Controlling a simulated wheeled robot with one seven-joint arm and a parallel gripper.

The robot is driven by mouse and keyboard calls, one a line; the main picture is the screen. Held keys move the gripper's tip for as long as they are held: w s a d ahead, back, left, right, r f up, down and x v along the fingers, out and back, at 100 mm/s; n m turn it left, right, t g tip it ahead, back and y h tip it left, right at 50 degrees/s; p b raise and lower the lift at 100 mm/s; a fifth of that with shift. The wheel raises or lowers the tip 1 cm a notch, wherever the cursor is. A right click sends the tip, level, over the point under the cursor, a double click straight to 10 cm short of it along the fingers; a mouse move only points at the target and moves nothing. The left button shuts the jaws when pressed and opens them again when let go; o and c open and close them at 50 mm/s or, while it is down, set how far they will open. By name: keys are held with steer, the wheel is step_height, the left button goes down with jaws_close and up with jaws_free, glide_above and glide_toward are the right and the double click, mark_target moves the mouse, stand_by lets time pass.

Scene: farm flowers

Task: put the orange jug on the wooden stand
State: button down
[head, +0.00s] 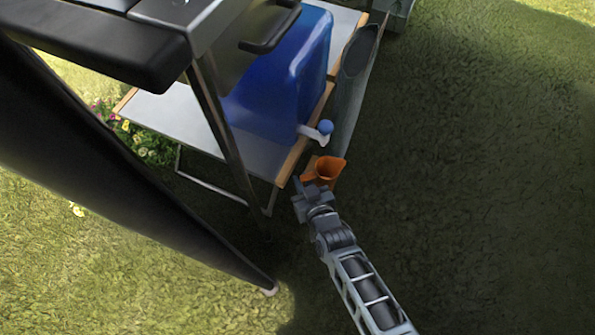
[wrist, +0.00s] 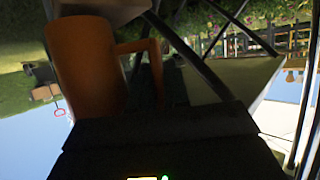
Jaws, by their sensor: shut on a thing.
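The orange jug (head: 328,168) is held at the end of my arm, beside the front corner of a grey-topped table, its open mouth showing in the head view. My gripper (head: 311,186) is shut on the jug. In the wrist view the jug (wrist: 85,65) fills the upper left, with its handle at its right side. The dark gripper body covers the bottom of that view, and the fingers' contact with the jug is hard to make out. I cannot clearly pick out a wooden stand in either view.
The grey table (head: 170,125) with wooden edges carries a large blue water container (head: 280,90), whose tap (head: 320,131) juts out just above the jug. A black grill-like object (head: 110,50) and a dark slanted post stand at the left. Open grass (head: 480,190) lies to the right.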

steer(key=w+b, duration=0.1)
steer(key=w+a+b, duration=0.1)
steer(key=w+b, duration=0.1)
steer(key=w, duration=0.1)
steer(key=shift+a+f, duration=0.25)
steer(key=shift+a, duration=0.15)
steer(key=shift+s, duration=0.1)
steer(key=shift+f+b, duration=0.2)
steer(key=shift+b, duration=0.1)
steer(key=c, duration=1.1)
jaws_free()
steer(key=shift+r, duration=0.15)
